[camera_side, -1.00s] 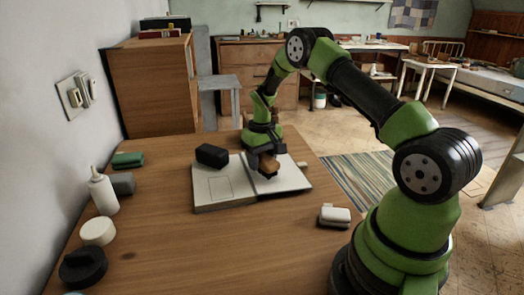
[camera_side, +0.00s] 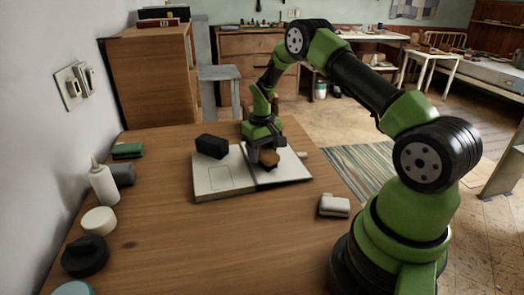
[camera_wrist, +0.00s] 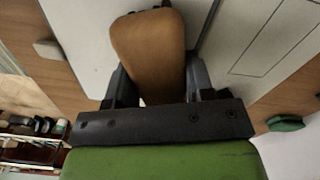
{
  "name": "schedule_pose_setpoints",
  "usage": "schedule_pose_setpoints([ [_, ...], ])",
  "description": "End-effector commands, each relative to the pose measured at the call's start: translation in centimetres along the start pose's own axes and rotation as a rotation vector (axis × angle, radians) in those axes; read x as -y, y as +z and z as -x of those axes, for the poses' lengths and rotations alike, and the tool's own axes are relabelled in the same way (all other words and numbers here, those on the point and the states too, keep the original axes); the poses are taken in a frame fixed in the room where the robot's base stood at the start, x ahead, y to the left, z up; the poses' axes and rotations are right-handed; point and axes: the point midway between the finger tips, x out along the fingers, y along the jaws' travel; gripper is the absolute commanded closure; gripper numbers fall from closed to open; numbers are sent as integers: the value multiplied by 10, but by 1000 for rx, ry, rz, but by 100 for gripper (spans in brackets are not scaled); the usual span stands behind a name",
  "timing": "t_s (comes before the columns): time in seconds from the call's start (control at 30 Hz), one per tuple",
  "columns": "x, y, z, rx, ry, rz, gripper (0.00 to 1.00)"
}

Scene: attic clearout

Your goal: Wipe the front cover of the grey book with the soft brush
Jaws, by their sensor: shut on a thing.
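The grey book (camera_side: 215,183) lies on the wooden table as two flat pale halves with a dark line between them. The left half carries a thin rectangular outline. My gripper (camera_side: 262,153) is shut on the soft brush (camera_side: 270,161), whose brown body sits low over the right half near the dark line. Whether its bristles touch the surface is hidden. In the wrist view the brown brush (camera_wrist: 148,55) stands between both fingers of my gripper (camera_wrist: 158,80), with pale book surface (camera_wrist: 265,40) around it.
A black block (camera_side: 211,146) is at the book's far left edge. A white object (camera_side: 334,205) lies right of the book. A bottle (camera_side: 103,182), green block (camera_side: 127,151), white disc (camera_side: 98,221) and black round thing (camera_side: 85,256) line the left.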

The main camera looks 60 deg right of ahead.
Motion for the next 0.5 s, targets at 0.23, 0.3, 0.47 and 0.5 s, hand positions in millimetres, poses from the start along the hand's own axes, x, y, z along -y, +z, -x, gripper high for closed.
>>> schedule_pose_setpoints([
  [0.23,0,0,-3,0,0,0,74],
  [0.3,0,0,-3,-1,0,0,74],
  [0.47,0,0,-4,-1,0,0,74],
  [0.5,0,0,-4,-1,0,0,74],
])
